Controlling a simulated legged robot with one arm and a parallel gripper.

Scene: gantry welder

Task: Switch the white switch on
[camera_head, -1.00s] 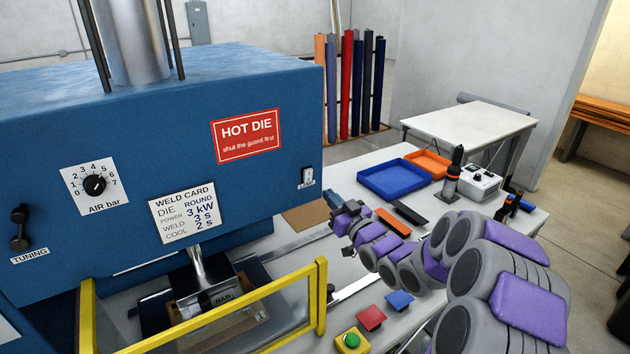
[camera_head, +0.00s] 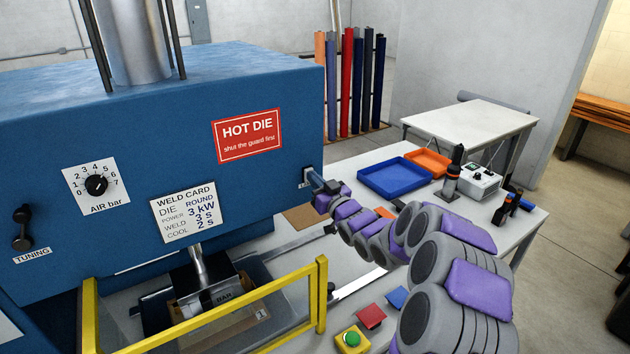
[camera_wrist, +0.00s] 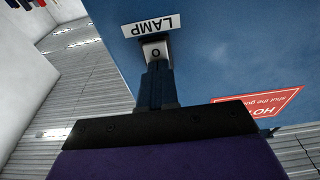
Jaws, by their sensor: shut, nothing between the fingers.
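The white switch (camera_wrist: 155,49) is a small rocker on the blue machine's face, beside the LAMP label (camera_wrist: 151,25), and shows upside down in the wrist view. A round mark shows on its visible end; the rest is behind my fingers. My gripper (camera_wrist: 156,68) is shut and empty, its fingertips right at the switch. I cannot tell whether they touch it or which way it is pressed. In the head view, my gripper (camera_head: 312,174) covers the switch at the right edge of the machine face.
The blue machine (camera_head: 120,130) fills the left, with a HOT DIE sign (camera_head: 248,136), a dial (camera_head: 96,185) and a yellow guard rail (camera_head: 322,295). The table behind my arm holds a blue tray (camera_head: 362,183), an orange tray (camera_head: 447,166) and a white box (camera_head: 480,184).

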